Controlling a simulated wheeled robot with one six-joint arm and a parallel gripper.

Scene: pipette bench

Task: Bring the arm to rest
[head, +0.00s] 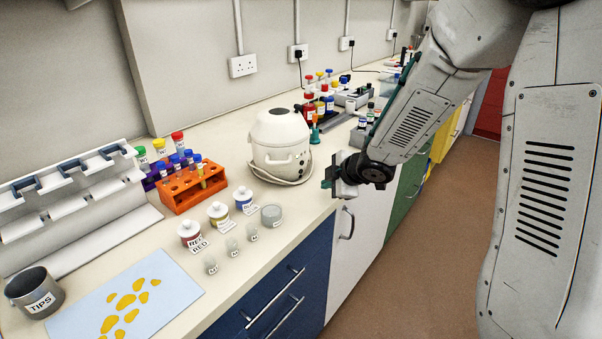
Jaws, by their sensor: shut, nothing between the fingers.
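My gripper (329,183) is shut and empty, with dark green fingertips. It hangs at the front edge of the bench (232,262), to the right of the white centrifuge-like machine (280,143). My arm comes in from the top right and bends down to the gripper. From this view I cannot tell the exact gap between the gripper and the bench edge.
An orange rack (184,190) with tubes, labelled jars (218,213) and small cups stand on the bench left of the machine. A TIPS cup (36,292) and a blue sheet with yellow shapes (128,302) lie at the near left. Floor (400,270) is clear.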

